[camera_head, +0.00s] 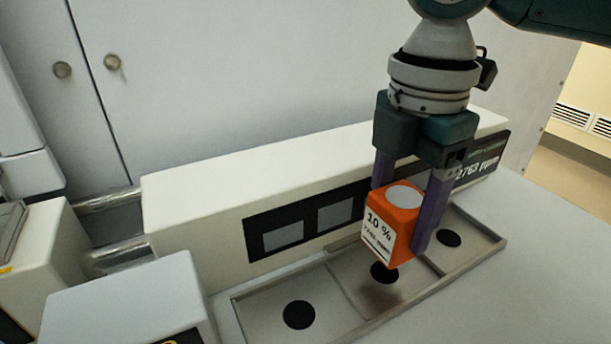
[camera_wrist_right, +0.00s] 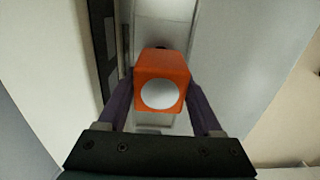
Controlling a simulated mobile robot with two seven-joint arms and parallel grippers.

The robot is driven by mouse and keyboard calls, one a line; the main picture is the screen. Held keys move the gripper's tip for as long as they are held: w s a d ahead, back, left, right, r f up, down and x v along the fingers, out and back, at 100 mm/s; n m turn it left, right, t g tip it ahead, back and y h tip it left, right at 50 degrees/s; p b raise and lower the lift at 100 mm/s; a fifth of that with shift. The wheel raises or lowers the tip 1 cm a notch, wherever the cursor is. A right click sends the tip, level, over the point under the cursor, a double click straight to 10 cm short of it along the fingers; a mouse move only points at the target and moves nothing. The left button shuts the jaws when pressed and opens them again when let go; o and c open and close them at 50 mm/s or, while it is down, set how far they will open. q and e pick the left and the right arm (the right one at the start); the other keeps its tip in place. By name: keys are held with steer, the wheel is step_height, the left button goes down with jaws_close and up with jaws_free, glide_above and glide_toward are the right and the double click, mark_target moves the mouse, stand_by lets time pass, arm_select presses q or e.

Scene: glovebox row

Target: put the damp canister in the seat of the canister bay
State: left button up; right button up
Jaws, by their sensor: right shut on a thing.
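An orange canister (camera_head: 396,222) with a white round top and a label reading "10 %" is held between the purple fingers of my right gripper (camera_head: 405,215). It is upright, above the middle part of the canister bay tray (camera_head: 345,284), apart from it as far as I can tell. In the right wrist view the canister (camera_wrist_right: 162,82) sits between both fingers of the right gripper (camera_wrist_right: 160,100). The tray has several compartments with black round spots; the middle spot (camera_head: 384,272) is partly hidden by the canister. My left gripper is not in view.
A long white housing (camera_head: 200,215) with dark display panels stands behind the tray; its right panel (camera_head: 482,165) reads "2763 ppm". White boxes (camera_head: 125,300) stand at the lower left. Grey cabinet doors (camera_head: 200,80) are behind. Bare bench surface (camera_head: 530,260) lies to the right.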

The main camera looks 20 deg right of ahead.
mark_target(393, 241)
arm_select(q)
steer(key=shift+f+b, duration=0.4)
arm_select(e)
steer(key=shift+f, duration=2.25)
steer(key=o, duration=1.5)
steer(key=shift+f, duration=0.15)
steer(key=shift+c, duration=0.2)
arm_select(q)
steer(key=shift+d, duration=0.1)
